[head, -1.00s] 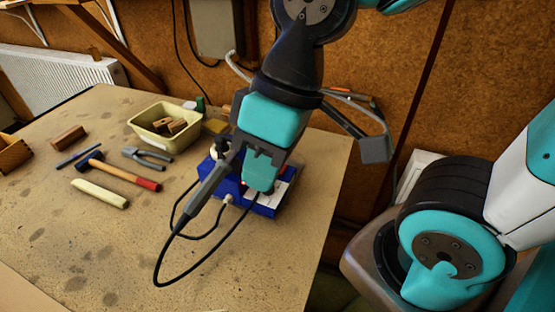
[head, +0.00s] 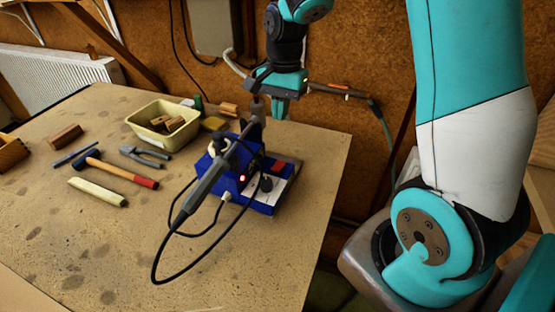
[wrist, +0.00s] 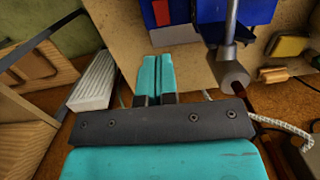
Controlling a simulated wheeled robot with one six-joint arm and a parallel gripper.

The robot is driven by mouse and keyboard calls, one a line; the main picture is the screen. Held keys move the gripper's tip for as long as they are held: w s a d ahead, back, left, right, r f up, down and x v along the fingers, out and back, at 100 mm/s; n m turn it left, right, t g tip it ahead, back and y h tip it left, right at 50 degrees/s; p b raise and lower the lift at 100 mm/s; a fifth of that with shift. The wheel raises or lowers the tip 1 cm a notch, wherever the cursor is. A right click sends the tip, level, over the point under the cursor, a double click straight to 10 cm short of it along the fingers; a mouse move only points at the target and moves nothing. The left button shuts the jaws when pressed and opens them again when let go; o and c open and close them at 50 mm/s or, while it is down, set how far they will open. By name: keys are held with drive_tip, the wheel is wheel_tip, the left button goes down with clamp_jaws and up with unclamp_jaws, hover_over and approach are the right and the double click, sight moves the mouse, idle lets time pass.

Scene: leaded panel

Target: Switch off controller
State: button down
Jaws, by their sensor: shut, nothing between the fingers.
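The controller (head: 262,203) is a blue box on the workbench with a white front panel, a black knob (head: 266,184) and a red switch (head: 279,167). A small red light (head: 242,178) glows on its side. A dark soldering iron (head: 203,187) rests slanted in its holder, with its cable looping onto the bench. My gripper (head: 280,107) is behind and above the controller, apart from it, with its teal fingers closed and empty. In the wrist view, the closed fingers (wrist: 158,62) point toward the controller (wrist: 208,10), and its red switch (wrist: 161,12) shows at the top.
A cream bin (head: 142,128) with wooden blocks stands left of the controller. A hammer (head: 120,171), pliers (head: 143,157) and other hand tools lie further left. An orange-marked tool (head: 333,88) with a cable is right of my gripper. The front of the bench is clear.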

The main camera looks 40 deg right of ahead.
sight(277, 168)
drive_tip(key=f+p, duration=0.1)
drive_tip(key=f, duration=0.3)
drive_tip(key=a+f+p, duration=0.1)
drive_tip(key=f, duration=0.4)
drive_tip(key=s+f+p, duration=0.1)
drive_tip(key=f, duration=0.4)
drive_tip(key=shift+a, duration=0.25)
